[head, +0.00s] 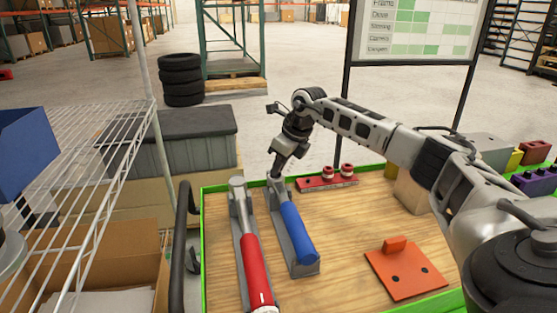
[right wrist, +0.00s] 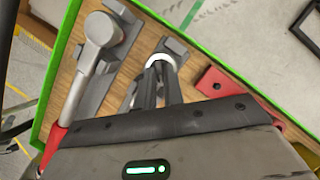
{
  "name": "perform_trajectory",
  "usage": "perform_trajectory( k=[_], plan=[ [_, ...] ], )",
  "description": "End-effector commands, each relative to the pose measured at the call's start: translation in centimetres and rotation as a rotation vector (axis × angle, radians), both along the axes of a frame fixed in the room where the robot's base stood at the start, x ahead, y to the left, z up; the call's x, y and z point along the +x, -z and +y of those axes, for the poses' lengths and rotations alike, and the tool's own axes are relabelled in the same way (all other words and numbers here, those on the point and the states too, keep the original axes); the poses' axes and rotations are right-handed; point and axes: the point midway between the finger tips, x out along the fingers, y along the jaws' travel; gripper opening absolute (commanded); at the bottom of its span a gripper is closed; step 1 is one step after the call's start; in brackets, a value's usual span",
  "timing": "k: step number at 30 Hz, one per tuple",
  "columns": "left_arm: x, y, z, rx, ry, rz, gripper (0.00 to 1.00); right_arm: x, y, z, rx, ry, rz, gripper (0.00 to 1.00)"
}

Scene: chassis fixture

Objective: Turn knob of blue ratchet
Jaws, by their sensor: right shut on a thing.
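The blue ratchet (head: 298,232) lies in a grey holder on the wooden table, its blue handle toward me and its head at the far end. My right gripper (head: 276,177) reaches down over that far end. In the right wrist view the fingers (right wrist: 158,72) are closed together around the knob at the ratchet's head, where a white ring (right wrist: 161,60) shows between them. The fingers hide most of the knob, and the blue handle is hidden there. My left gripper is in neither view.
A red-handled ratchet (head: 255,262) lies in its holder just left of the blue one. A red block with two knobs (head: 327,182) sits behind right. An orange plate (head: 404,270) lies at right. A wire shelf (head: 75,180) stands left.

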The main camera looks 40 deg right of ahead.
Motion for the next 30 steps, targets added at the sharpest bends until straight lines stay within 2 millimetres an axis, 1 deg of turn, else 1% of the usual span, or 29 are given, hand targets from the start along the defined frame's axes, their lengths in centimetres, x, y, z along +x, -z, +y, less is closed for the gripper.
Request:
perform_trajectory(
  k=[1,11,18,24,30],
  plan=[
    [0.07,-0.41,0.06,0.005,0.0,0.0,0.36,0.09,-0.34,-0.04,0.003,-0.044,-0.001,0.0],
    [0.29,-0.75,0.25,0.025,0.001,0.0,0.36,0.32,-0.28,-0.29,0.004,-0.355,-0.004,0.0],
    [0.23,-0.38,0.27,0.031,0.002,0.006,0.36,0.48,-0.17,-0.46,0.002,-0.555,-0.006,0.0],
    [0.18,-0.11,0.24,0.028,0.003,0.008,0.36,0.58,-0.14,-0.52,0.001,-0.682,-0.005,0.0],
    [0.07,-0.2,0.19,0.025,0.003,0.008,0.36,0.64,-0.15,-0.57,0.0,-0.757,-0.006,0.0]
  ],
)
